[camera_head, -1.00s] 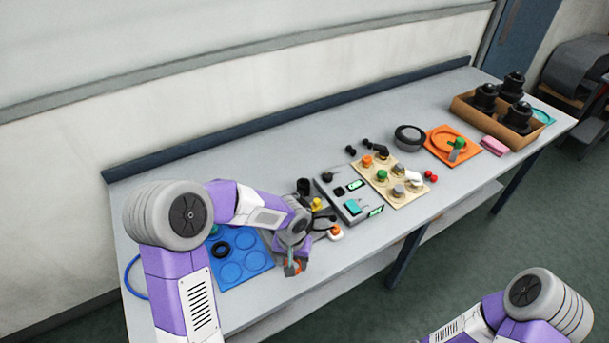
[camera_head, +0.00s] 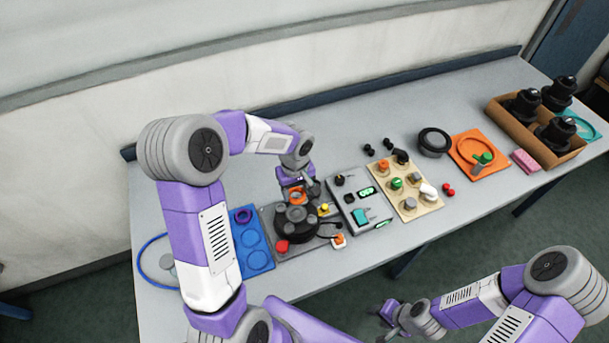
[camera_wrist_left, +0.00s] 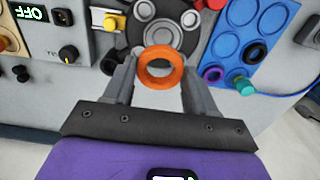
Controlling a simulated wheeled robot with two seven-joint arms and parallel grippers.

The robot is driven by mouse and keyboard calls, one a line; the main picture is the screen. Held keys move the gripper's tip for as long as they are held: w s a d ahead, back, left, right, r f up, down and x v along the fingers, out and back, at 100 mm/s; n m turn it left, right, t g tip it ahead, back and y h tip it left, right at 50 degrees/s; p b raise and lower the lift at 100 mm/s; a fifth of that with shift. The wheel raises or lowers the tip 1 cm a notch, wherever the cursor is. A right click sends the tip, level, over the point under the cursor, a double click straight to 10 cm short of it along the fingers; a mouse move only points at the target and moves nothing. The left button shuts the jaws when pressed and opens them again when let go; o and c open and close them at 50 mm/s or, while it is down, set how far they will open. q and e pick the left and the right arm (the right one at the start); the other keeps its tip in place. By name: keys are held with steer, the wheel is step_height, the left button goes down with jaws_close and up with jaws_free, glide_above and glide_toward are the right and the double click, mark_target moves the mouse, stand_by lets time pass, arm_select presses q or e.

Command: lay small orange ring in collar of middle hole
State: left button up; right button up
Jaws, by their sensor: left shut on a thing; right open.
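The small orange ring (camera_wrist_left: 161,68) is held between the fingertips of my left gripper (camera_wrist_left: 160,76). The ring also shows in the head view (camera_head: 298,196), at the back of a round black tank top (camera_head: 296,224). In the wrist view the tank top (camera_wrist_left: 166,14) lies beyond the ring, with several round openings. One opening (camera_wrist_left: 162,34) shows just past the ring. I cannot tell whether the ring touches anything, or which opening is the middle one. My right gripper (camera_head: 388,314) is open, low at the front, away from the table.
A blue tray with round recesses (camera_head: 254,258) lies left of the tank top. A grey switch box (camera_head: 352,186) and a beige board with knobs (camera_head: 406,206) stand to its right. A red knob (camera_head: 282,246) and a yellow part (camera_head: 324,208) are close by.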

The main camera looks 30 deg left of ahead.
arm_select(q)
steer(key=f+b, duration=0.2)
steer(key=f, duration=0.2)
steer(key=shift+s+f+b, duration=0.15)
steer(key=shift+s+b, duration=0.2)
steer(key=shift+b, duration=0.05)
steer(key=shift+f+b, duration=0.8)
arm_select(e)
steer(key=f, duration=0.4)
steer(key=shift+s+f, duration=0.15)
steer(key=shift+s, duration=0.15)
arm_select(q)
steer(key=shift+f+b, duration=0.3)
steer(key=shift+b, duration=0.15)
arm_select(e)
steer(key=shift+f, duration=0.45)
arm_select(q)
steer(key=shift+f+b, duration=0.35)
steer(key=shift+b, duration=0.05)
arm_select(e)
steer(key=shift+f, duration=0.45)
arm_select(q)
steer(key=shift+f, duration=0.15)
arm_select(e)
steer(key=shift+f, duration=0.15)
arm_select(q)
steer(key=shift+f+b, duration=0.25)
steer(key=shift+b, duration=0.25)
arm_select(e)
steer(key=shift+f, duration=0.3)
